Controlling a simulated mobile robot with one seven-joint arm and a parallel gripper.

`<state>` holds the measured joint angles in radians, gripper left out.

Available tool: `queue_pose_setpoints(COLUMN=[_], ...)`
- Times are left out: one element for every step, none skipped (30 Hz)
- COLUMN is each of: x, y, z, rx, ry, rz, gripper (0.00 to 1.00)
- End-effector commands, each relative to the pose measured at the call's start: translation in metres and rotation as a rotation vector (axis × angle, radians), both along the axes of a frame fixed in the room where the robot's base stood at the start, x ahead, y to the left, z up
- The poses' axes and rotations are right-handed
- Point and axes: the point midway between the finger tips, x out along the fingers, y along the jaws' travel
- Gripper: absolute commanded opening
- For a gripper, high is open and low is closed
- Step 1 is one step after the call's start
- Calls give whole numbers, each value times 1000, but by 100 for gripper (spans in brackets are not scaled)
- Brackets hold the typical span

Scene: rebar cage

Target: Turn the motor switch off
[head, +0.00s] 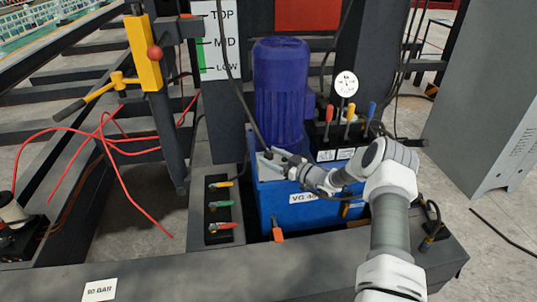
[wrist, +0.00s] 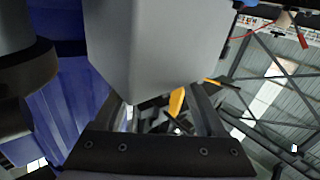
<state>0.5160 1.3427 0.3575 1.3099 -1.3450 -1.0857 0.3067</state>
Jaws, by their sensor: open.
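The blue motor (head: 281,90) stands on the blue power unit (head: 290,210); its ribbed side also shows in the wrist view (wrist: 70,110). My gripper (head: 274,157) is at the foot of the motor, beside a small pale grey box (head: 268,170) on top of the unit. In the wrist view a large grey box face (wrist: 150,45) fills the upper middle, right in front of my open gripper (wrist: 160,108). A yellow part (wrist: 176,101) shows between the fingers. I cannot make out a switch lever or its position; the gripper hides part of the box.
Red, yellow and blue levers (head: 350,115) and a round gauge (head: 346,84) stand right of the motor. A panel with several coloured handles (head: 220,208) lies left of the unit. A yellow post (head: 143,52) and red hoses are further left. A grey cabinet (head: 480,110) stands right.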

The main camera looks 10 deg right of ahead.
Motion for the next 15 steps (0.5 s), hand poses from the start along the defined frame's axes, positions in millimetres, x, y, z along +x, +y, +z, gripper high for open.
queue_pose_setpoints(x=[-7,-12,-18,-24,-30,-37,-43,-49,-56,-62,-67,-74,-80,-84,-90], y=[-7,-12,-18,-23,-28,-35,-39,-45,-51,-56,-61,-68,-72,-76,-82], z=[3,4,4,4,4,4,4,4,4,4,4,3,3,3,3], rx=[0,1,0,0,0,1,1,0,1,0,0,1,2,2,0], ry=[2,2,3,3,3,3,3,4,3,4,3,3,4,3,3], rz=[-2,-2,-3,-3,-3,-4,-4,-4,-4,-3,-3,-4,-4,-3,-3], gripper=[73,73,73,73,73,73,73,73,73,73,73,73,73,73,73])
